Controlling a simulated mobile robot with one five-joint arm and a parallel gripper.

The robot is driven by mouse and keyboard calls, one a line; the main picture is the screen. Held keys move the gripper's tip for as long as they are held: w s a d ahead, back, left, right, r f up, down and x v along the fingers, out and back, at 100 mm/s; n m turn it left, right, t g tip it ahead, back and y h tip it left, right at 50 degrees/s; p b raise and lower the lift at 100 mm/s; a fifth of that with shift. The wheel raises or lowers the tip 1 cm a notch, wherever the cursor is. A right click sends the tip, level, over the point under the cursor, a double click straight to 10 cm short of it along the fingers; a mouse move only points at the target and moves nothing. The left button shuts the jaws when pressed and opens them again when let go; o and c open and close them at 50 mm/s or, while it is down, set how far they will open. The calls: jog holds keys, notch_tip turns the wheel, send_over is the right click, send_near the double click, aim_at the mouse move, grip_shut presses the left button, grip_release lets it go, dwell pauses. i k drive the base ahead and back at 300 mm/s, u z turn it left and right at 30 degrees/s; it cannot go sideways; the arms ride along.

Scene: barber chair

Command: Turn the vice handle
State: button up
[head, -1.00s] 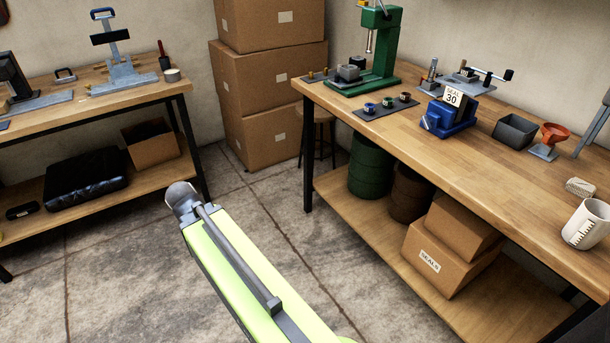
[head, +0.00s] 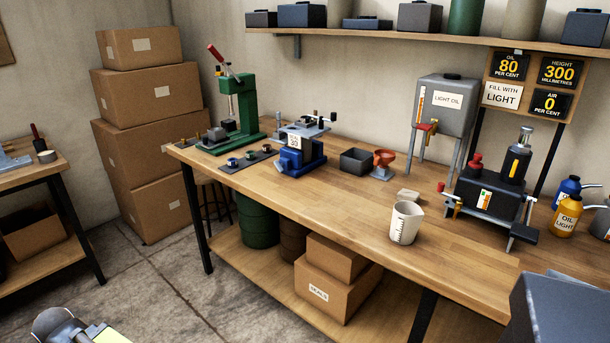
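A blue vice (head: 290,160) with a small sign reading 30 sits on the long wooden bench, left of the middle of the head view. A grey metal fixture (head: 308,127) with black knobs stands just behind it. I cannot tell at this size which bar is the vice handle, or whether it belongs to the blue body or the grey fixture. My yellow-green arm shows only at the lower left corner, well away from the bench.
Cardboard boxes (head: 150,120) are stacked left. Open floor (head: 150,290) lies before the bench.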

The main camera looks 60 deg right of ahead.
aim_at(278, 166)
jog(key=u, duration=0.05)
jog(key=k, duration=0.5)
jog(key=z, duration=0.6)
jog(key=i, duration=1.5)
jog(key=u, duration=0.55)
